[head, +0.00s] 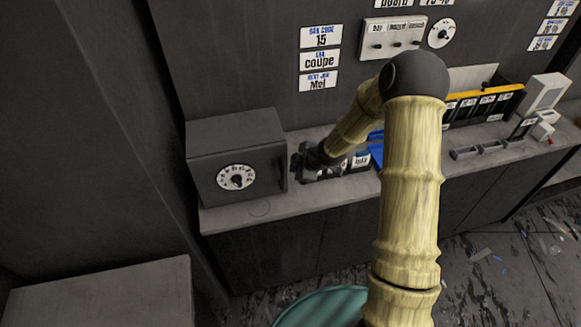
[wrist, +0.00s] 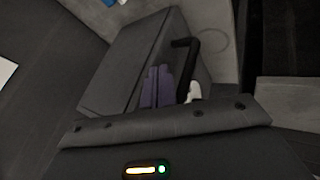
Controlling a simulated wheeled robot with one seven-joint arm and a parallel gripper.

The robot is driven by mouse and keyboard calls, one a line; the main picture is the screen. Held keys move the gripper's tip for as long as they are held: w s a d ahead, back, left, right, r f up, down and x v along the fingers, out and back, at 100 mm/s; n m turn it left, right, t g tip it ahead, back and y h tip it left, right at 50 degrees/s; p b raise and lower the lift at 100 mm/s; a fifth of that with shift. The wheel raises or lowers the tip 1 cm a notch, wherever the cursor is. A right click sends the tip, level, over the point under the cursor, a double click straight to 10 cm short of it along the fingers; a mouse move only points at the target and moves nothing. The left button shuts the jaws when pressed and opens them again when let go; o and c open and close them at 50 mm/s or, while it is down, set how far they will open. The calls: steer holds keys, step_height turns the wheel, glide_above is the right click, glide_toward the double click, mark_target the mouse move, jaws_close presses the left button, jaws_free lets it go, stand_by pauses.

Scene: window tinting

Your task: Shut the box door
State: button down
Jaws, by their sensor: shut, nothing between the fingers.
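The dark grey box (head: 235,129) stands on the left end of the counter. Its door (head: 206,186) faces front and carries a white dial (head: 237,178) with a black knob. The door looks flat against the box front; I cannot tell whether a small gap remains. In the wrist view the box (wrist: 130,62) shows with a black bar handle (wrist: 190,44). My gripper (head: 298,166) is at the box's right side, close to the door's handle edge. Its purple fingers (wrist: 157,86) are shut and empty, in front of the box in the wrist view. Contact is unclear.
The counter (head: 255,208) has a bare strip in front of the box. Blue items and a labelled holder (head: 360,159) lie behind my arm. Grey trays (head: 490,146) and a white device (head: 545,92) stand to the right. A teal round object (head: 320,306) is below.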

steer(key=p+v, duration=0.3)
steer(key=v, duration=0.2)
steer(key=shift+s+d, duration=0.1)
steer(key=shift+s, duration=0.1)
steer(key=shift+f, duration=0.1)
steer(key=s+d+r+m+g+h+b, duration=0.1)
steer(key=s+d+r+m+h+b, duration=0.1)
steer(key=s+m, duration=0.6)
steer(key=s+d+r+m+g+h+b, duration=0.2)
steer(key=s+d+r+m+b, duration=0.2)
steer(key=s+m, duration=0.5)
steer(key=s+r, duration=0.2)
steer(key=s, duration=0.3)
steer(key=shift+s+h+b, duration=0.15)
steer(key=shift+h+b, duration=0.15)
